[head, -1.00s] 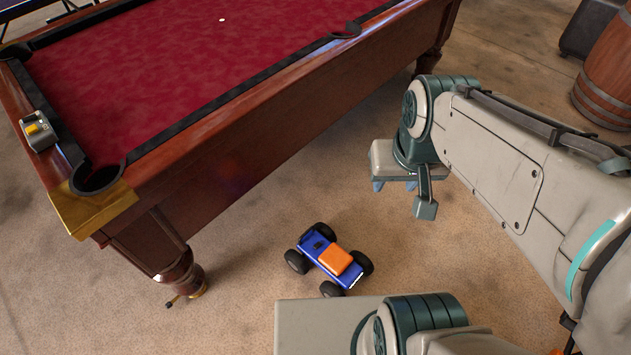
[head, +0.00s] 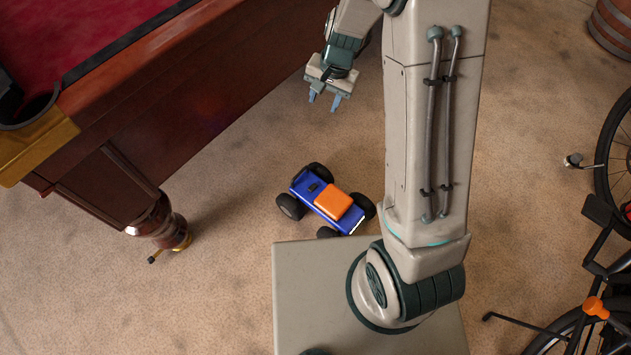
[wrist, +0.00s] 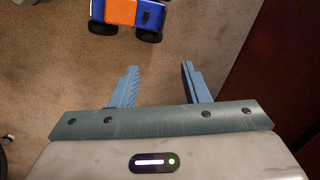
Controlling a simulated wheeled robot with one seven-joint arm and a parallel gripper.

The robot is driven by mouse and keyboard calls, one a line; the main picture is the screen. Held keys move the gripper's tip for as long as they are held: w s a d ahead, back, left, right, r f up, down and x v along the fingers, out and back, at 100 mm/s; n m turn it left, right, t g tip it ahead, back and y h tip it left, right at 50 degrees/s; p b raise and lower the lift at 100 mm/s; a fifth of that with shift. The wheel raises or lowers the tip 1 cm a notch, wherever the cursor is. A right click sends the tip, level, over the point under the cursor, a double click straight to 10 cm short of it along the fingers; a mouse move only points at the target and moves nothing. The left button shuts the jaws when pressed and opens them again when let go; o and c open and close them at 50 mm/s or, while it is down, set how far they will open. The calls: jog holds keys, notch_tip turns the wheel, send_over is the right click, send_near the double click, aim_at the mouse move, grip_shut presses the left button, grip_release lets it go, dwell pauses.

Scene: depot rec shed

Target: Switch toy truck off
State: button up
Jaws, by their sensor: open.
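The toy truck (head: 327,202) stands on its wheels on the floor, blue with an orange block on top and black tyres. A small dark part (head: 315,187) sits on its blue deck beside the orange block; I cannot tell its position. In the wrist view the truck (wrist: 121,12) is at the top edge, partly cut off, with the dark part (wrist: 147,16) visible. My gripper (head: 324,103) is open and empty, up and beyond the truck in the head view. In the wrist view the fingers (wrist: 158,85) are apart with bare floor between them.
A pool table (head: 150,110) with red cloth stands at the left, its leg (head: 165,228) left of the truck. Its dark wood side shows at the right of the wrist view (wrist: 265,75). A bicycle (head: 600,270) is at the right, a barrel (head: 615,25) at the far right.

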jog(key=w+a+f+m+b, duration=0.1)
jog(key=w+f+b, duration=0.15)
jog(key=f, duration=0.65)
jog(key=w+a+f+m+b, duration=0.1)
jog(key=f+b, duration=0.2)
jog(key=f, duration=0.5)
jog(key=m+h+b, duration=0.2)
jog(key=b, duration=0.3)
send_near(316, 184)
jog(key=shift+g, duration=0.4)
jog(key=f+b, duration=0.1)
jog(key=f, duration=0.1)
jog(key=f+b, duration=0.2)
jog(key=f, duration=0.1)
jog(key=f+b, duration=0.2)
jog(key=shift+w+f, duration=0.3)
grip_shut()
